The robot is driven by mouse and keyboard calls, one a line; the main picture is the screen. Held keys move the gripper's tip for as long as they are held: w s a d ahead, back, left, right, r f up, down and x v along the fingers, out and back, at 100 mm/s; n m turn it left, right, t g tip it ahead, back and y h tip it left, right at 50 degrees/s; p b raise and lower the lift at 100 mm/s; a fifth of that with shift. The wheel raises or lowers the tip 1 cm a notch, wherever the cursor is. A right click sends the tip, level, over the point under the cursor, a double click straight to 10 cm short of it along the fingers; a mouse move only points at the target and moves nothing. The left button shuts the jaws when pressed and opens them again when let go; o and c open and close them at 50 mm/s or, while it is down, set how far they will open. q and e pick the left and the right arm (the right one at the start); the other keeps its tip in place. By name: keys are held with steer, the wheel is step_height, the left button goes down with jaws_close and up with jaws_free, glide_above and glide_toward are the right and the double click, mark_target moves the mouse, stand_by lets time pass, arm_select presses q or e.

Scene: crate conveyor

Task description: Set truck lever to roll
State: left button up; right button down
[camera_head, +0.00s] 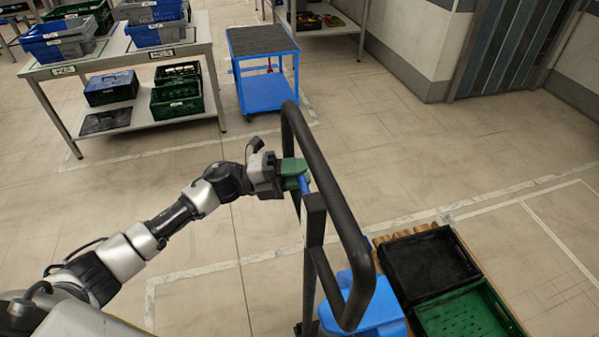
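The truck's black loop handle (335,215) rises in the middle of the view on a dark post (314,225). A small blue lever (304,185) shows at the handle, just above the post. My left gripper (299,174), with green fingers, reaches in from the left, with its fingertips at the lever. The handle bar and the fingers partly hide the lever, so I cannot tell whether the fingers are closed on it. The truck's blue body (372,312) is below the handle. My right gripper is not in view.
A wooden pallet with a black crate (401,293) and a green crate (507,318) lies right of the truck. A blue cart (266,92) stands behind. A table (185,49) with several crates is at the upper left. The floor on the right is clear.

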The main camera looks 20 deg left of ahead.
arm_select(q)
steer(key=b+v, duration=0.4)
steer(key=v, duration=0.6)
steer(key=shift+s+a, duration=0.15)
steer(key=shift+a, duration=0.1)
